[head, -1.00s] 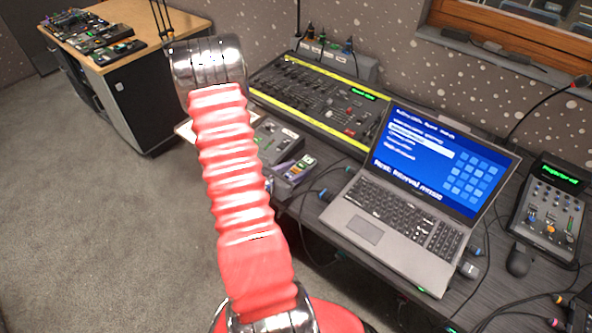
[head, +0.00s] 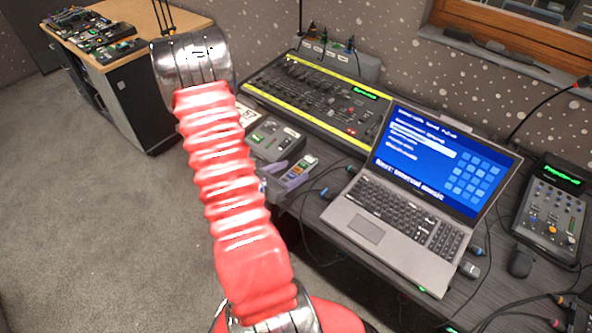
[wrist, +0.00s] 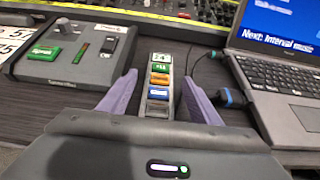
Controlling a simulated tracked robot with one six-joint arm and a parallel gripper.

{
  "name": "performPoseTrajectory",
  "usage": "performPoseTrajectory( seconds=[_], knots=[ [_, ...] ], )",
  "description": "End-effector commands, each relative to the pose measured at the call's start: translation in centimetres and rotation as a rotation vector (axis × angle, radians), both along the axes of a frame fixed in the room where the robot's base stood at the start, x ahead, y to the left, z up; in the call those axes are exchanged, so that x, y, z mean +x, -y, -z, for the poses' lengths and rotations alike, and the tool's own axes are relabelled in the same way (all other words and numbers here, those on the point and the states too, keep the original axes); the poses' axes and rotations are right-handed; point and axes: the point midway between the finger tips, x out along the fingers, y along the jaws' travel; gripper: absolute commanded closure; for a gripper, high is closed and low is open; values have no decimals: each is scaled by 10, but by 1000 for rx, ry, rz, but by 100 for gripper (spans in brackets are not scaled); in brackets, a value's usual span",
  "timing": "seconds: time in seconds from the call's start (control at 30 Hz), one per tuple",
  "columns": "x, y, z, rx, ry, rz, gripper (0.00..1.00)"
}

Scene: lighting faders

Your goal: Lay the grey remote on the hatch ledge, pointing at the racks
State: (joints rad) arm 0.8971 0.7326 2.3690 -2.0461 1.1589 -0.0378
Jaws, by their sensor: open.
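The grey remote (wrist: 158,88), a slim bar with coloured buttons, lies on the dark desk in the wrist view. It also shows in the head view (head: 300,171), left of the laptop. My gripper (wrist: 160,77) is open, its two purple fingers on either side of the remote with a gap visible on each side. In the head view my gripper (head: 282,172) is partly hidden behind my red arm. The hatch ledge (head: 545,72) is the grey sill under the wooden-framed window at upper right. I cannot clearly make out the racks.
The open laptop (head: 400,190) stands close to the right of the remote. A grey button box (head: 275,138) is to its left, and a yellow-edged mixing desk (head: 320,100) behind. Dark items (head: 488,45) lie on the ledge's left part. A gooseneck lamp (head: 540,105) rises before the ledge.

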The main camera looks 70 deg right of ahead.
Motion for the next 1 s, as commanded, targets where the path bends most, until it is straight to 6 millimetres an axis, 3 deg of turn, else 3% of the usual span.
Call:
performPoseTrajectory(
  seconds=[0.6, 1.0],
  knots=[
    [29, -66, -30, 0, 0, -2, 43],
    [30, -71, -32, 0, 0, 0, 43]
  ],
)
